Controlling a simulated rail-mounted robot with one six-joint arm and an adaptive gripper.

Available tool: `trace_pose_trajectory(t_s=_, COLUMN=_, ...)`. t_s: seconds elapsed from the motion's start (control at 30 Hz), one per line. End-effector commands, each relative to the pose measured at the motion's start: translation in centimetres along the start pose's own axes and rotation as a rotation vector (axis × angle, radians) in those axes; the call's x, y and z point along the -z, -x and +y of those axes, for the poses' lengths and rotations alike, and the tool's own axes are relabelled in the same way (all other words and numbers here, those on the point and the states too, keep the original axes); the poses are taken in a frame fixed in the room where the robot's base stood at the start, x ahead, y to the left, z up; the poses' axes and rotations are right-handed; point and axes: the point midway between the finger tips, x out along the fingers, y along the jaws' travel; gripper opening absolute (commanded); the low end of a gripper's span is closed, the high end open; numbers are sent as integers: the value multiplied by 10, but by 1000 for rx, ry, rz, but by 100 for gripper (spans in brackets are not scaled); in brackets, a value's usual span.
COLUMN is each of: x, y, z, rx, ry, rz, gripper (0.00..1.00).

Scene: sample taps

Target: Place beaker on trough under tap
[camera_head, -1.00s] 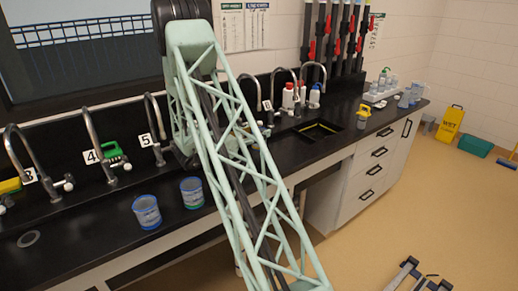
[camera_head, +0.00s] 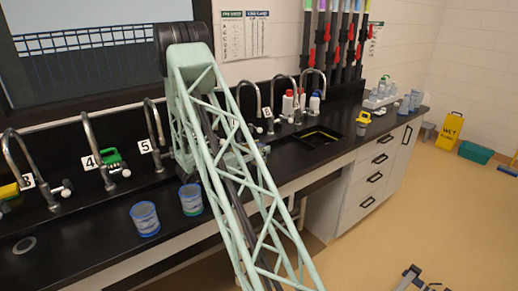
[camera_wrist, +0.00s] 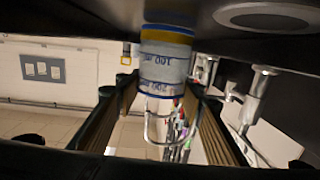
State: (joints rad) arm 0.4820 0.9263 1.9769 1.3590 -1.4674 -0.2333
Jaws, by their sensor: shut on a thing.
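In the wrist view my gripper (camera_wrist: 158,88) is shut on a beaker (camera_wrist: 165,65) with white and blue markings and a blue and yellow band. The picture looks upside down, with the beaker's banded end close to a black surface (camera_wrist: 110,12) at the top; I cannot tell if they touch. In the head view, my lattice arm hides the gripper and the held beaker. Taps stand along the black counter (camera_head: 85,240), including one by label 4 (camera_head: 95,145) and one by label 5 (camera_head: 153,130). I cannot pick out the trough for certain.
Two blue-marked beakers, one left (camera_head: 145,218) and one right (camera_head: 190,199), stand at the counter's front. A round drain (camera_head: 25,245) lies at the left. A black basin (camera_head: 320,136) with yellow edging and a yellow container (camera_head: 363,118) are farther right. Bottles stand behind the basin.

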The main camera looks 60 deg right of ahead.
Motion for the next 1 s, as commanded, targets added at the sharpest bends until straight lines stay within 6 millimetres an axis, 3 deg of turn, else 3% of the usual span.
trace_pose_trajectory(t_s=0.13, x=-3, y=0, z=0, rx=0, ry=0, rz=0, gripper=26)
trace_pose_trajectory(t_s=0.17, x=-3, y=0, z=0, rx=0, ry=0, rz=0, gripper=38)
trace_pose_trajectory(t_s=0.3, x=-3, y=0, z=0, rx=0, ry=0, rz=0, gripper=49)
trace_pose_trajectory(t_s=0.73, x=2, y=0, z=0, rx=0, ry=0, rz=0, gripper=49)
trace_pose_trajectory(t_s=1.0, x=1, y=20, z=-1, rx=2, ry=0, rz=1, gripper=49)
